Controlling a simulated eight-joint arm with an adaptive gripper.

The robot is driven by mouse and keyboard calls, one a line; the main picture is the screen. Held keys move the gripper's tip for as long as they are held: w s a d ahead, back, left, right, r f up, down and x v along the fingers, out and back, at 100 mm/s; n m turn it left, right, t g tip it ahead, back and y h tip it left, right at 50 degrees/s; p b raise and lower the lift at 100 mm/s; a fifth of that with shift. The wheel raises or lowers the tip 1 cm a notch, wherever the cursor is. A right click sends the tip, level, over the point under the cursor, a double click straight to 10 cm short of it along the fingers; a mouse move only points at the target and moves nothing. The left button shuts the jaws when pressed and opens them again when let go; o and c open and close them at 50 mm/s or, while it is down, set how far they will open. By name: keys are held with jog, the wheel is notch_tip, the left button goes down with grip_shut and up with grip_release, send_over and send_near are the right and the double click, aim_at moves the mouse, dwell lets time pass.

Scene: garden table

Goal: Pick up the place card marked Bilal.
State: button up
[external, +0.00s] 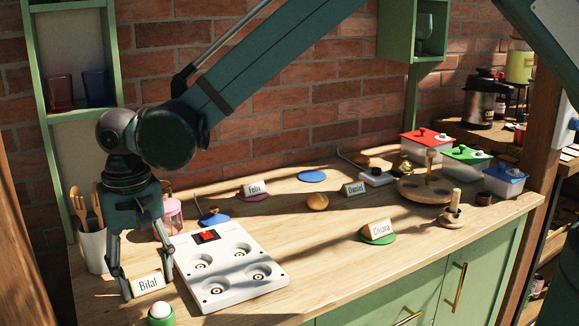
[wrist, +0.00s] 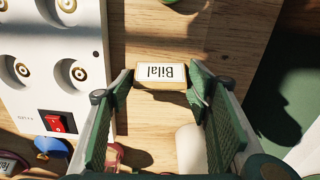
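The place card marked Bilal (external: 149,284) is a white label on a small wooden block, standing near the front left of the table. In the wrist view the Bilal card (wrist: 160,73) appears upside down between the fingertips. My gripper (external: 146,282) is low over the table, with one finger at each end of the card. In the wrist view my gripper (wrist: 161,82) is open around the card. A narrow gap shows at the left finger; I cannot tell whether the right finger touches the card.
A white board with round wells and a red switch (external: 228,266) lies close to the right of the card. A white egg-like thing in a green cup (external: 161,312) stands just in front. A utensil pot (external: 92,250) stands behind left. Cards Felix (external: 255,189), Daniel (external: 355,188) and Chiara (external: 380,228) are farther off.

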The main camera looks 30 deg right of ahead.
jog(key=c, duration=0.5)
jog(key=shift+r, duration=0.1)
jog(key=shift+r, duration=4.9)
